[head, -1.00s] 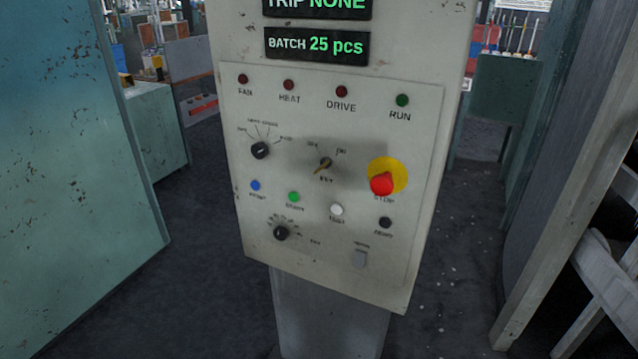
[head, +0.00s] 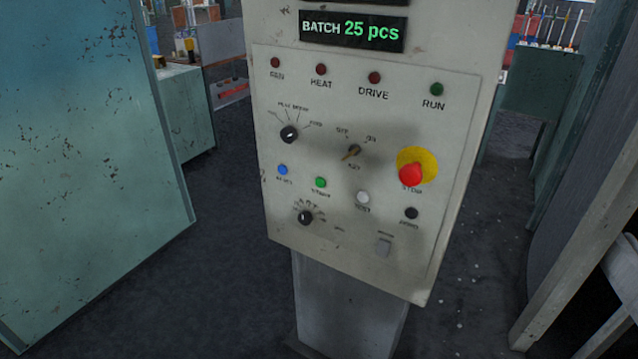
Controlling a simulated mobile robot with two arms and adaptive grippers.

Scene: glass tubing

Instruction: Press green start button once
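The green start button (head: 320,182) is a small round button on the lower half of the grey control panel (head: 345,230). A blue button (head: 283,169) sits to its left and a white button (head: 363,198) to its right. A black button (head: 411,213) is farther right. The label under the green button is blurred. Neither of my grippers shows in the head view, and nothing touches the panel.
A red stop button on a yellow disc (head: 425,158) sits at the panel's right. Dark rotary knobs (head: 289,133) and a key switch (head: 353,150) surround the buttons. A teal cabinet (head: 85,160) stands left and a grey frame (head: 565,210) right. Dark floor lies between.

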